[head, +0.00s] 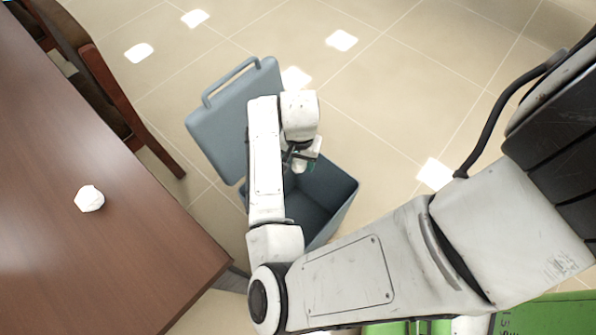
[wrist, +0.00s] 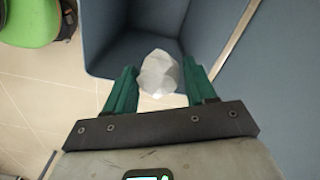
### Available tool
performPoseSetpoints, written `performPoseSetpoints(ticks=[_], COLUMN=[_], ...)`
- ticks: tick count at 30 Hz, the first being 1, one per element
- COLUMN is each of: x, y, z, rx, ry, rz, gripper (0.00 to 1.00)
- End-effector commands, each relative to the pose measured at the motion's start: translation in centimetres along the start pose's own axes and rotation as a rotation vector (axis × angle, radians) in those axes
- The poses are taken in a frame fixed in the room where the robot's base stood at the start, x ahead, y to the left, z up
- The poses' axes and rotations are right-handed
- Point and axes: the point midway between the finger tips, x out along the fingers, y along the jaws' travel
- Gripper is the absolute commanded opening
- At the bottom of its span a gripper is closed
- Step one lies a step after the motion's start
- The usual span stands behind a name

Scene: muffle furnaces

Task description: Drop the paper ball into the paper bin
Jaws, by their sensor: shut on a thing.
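The paper bin (head: 335,190) is a blue-grey open box on the floor, with its hinged lid (head: 225,115) swung up to the left. It also shows below the gripper in the wrist view (wrist: 110,45). My gripper (head: 302,160) is over the bin's opening, partly hidden by my arm. In the wrist view, the green fingers of my gripper (wrist: 160,78) are shut on a crumpled white paper ball (wrist: 159,70). The bin's dark inside lies beyond the ball. Another white crumpled ball (head: 89,198) lies on the wooden table.
The brown table (head: 120,265) fills the left, its corner close to the bin. A wooden chair (head: 120,100) stands behind it. Green things (head: 545,315) show at the lower right, and a green seat (wrist: 30,20) in the wrist view. The tiled floor behind the bin is clear.

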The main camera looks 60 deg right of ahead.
Motion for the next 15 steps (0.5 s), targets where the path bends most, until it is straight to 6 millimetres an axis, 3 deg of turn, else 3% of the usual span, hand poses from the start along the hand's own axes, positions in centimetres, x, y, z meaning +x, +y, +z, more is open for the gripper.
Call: performPoseSetpoints(ticks=[8,15], x=[1.5,4.1], y=[0.7,0.7], z=[-0.4,-0.3], rx=[0.055,0.052], ry=[0.002,0.002], rz=[0.000,0.001], gripper=[0.28,0.28])
